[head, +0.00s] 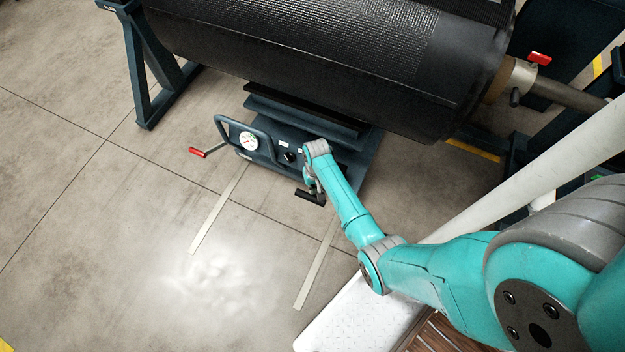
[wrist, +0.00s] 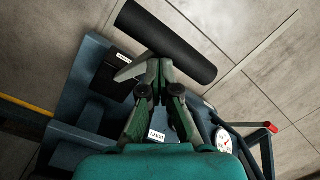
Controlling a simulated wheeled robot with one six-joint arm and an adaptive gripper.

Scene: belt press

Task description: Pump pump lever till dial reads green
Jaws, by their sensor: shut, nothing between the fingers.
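The pump lever ends in a black cylindrical grip, seen in the head view (head: 309,197) and slanting across the top of the wrist view (wrist: 170,40). My gripper (wrist: 157,68) is shut and empty, its fingertips close against the near side of the grip; whether they touch it I cannot tell. In the head view my gripper (head: 315,187) is partly hidden by my wrist, just above the grip. The round white dial (head: 248,140) sits on the blue press unit's front, left of my gripper. It also shows in the wrist view (wrist: 222,140); its needle is too small to read.
A red-tipped handle (head: 198,152) sticks out left of the dial, beside a blue tubular guard (head: 226,122). The large black belt roll (head: 330,50) hangs over the press unit. A red-handled part (head: 540,58) sits on the roll's shaft. The floor in front is clear.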

